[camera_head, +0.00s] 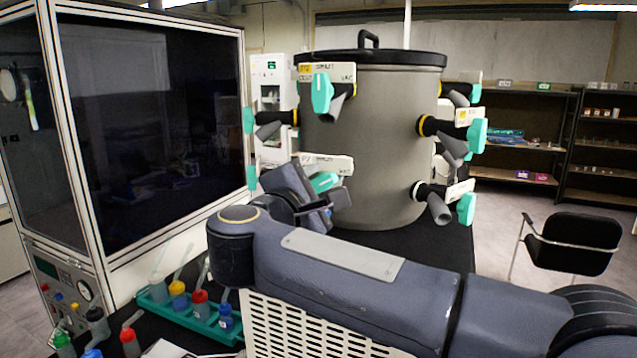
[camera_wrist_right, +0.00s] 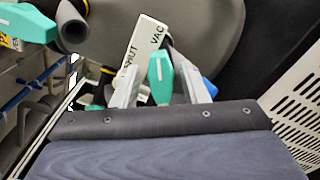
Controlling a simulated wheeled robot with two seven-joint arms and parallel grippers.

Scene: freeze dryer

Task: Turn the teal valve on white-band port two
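The grey drum (camera_head: 375,130) carries several ports with teal valve handles. A lower front port has a teal handle (camera_head: 325,182) under a white label plate (camera_head: 328,163); its band is hidden by my arm. My right gripper (camera_head: 318,200) is at this handle. In the right wrist view, my right gripper (camera_wrist_right: 160,80) has its fingers apart, one on each side of a teal handle (camera_wrist_right: 160,77); firm contact cannot be told. A label plate reading SHUT and VAC (camera_wrist_right: 145,47) is beside it. A white-banded port (camera_head: 418,190) with a teal handle (camera_head: 466,208) is at lower right. My left gripper is not in view.
Yellow-banded ports with teal handles (camera_head: 321,93) (camera_head: 477,135) stick out around the drum. A glass-fronted cabinet (camera_head: 150,120) stands at left. A teal rack (camera_head: 190,318) with bottles is in front. A black chair (camera_head: 572,243) and shelves (camera_head: 520,140) are at right.

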